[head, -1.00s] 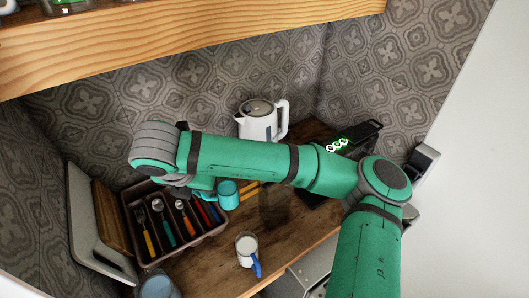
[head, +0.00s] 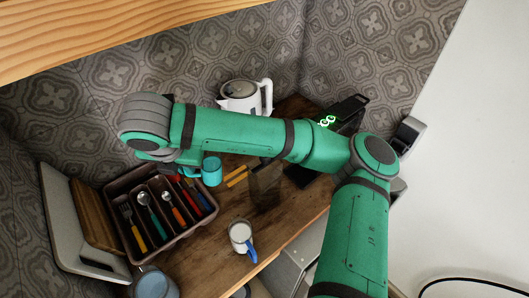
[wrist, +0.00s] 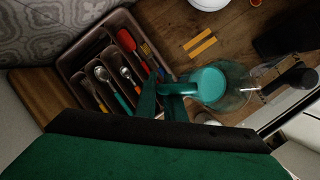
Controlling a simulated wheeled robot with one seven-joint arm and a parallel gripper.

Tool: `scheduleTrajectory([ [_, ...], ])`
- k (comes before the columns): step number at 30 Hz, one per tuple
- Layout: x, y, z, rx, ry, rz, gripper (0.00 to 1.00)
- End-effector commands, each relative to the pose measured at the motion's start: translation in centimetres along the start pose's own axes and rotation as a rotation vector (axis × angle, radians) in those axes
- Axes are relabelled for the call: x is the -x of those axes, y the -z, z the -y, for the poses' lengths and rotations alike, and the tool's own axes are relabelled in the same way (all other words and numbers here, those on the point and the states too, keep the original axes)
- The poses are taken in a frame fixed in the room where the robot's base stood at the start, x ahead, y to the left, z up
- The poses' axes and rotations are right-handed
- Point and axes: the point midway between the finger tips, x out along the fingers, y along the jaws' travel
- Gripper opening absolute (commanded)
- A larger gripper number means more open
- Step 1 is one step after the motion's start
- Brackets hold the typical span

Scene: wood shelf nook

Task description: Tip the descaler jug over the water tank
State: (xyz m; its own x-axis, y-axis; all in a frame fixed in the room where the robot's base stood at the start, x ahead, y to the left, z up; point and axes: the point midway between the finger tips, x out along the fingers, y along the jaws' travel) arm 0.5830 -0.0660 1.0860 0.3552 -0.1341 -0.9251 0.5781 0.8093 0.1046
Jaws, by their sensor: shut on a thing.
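My gripper (wrist: 166,92) is shut on a teal jug (wrist: 207,85), which I take to be the descaler jug. It is held at the side by its handle. In the head view the jug (head: 211,171) shows just below my forearm, which hides most of the gripper. It looks roughly upright; its exact tilt is unclear. The clear, dark-tinted water tank (head: 265,187) stands on the wooden counter to the right of the jug. In the wrist view a clear vessel (wrist: 240,92), probably this tank, shows beside and partly behind the jug.
A cutlery tray (head: 190,229) lies to the left. A white kettle (head: 238,105) stands behind my forearm. Yellow strips (head: 236,177) lie near the tank. A dark appliance (head: 345,112) is at the right; a wooden shelf (head: 120,30) hangs above.

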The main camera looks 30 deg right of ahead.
Motion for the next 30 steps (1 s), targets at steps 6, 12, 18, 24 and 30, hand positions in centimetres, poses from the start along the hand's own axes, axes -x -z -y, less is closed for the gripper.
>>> scheduleTrajectory([
  [6,1.1,-0.6,0.6,-0.047,-0.101,-0.022,0.00],
  [12,2.2,-1.2,1.1,-0.084,-0.190,-0.042,0.00],
  [18,3.3,-1.8,1.8,-0.122,-0.281,-0.062,0.00],
  [24,4.4,-2.4,2.5,-0.160,-0.372,-0.082,0.00],
  [30,5.5,-3.1,3.5,-0.198,-0.462,-0.102,0.00],
])
